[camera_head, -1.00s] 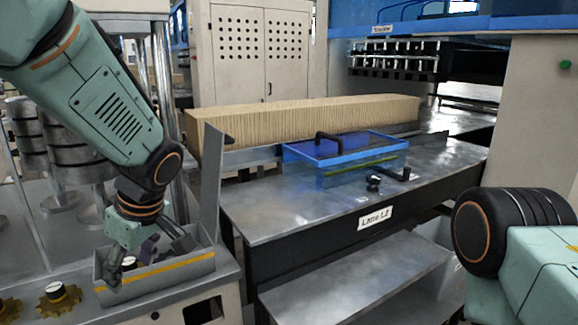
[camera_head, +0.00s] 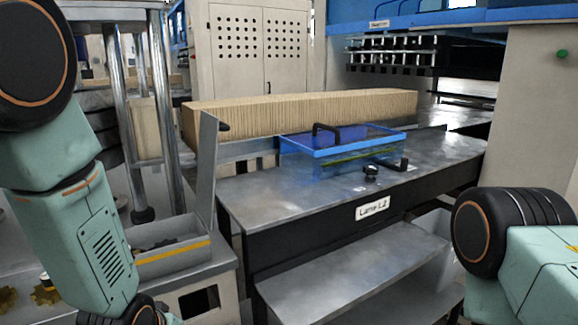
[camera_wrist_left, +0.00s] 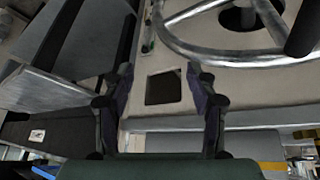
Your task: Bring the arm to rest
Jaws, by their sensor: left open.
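My left arm comes in from the left in the head view and points down. Its gripper lies below the head view's bottom edge. In the left wrist view my left gripper (camera_wrist_left: 160,75) is open, with nothing between its two dark fingers. Beyond the fingers is a pale panel with a dark square opening (camera_wrist_left: 164,87). My right arm shows at the right edge of the head view; its gripper is not in view.
A grey tray with a yellow stripe (camera_head: 172,256) stands beside my left arm. A metal handwheel (camera_wrist_left: 225,55) is close to the fingers.

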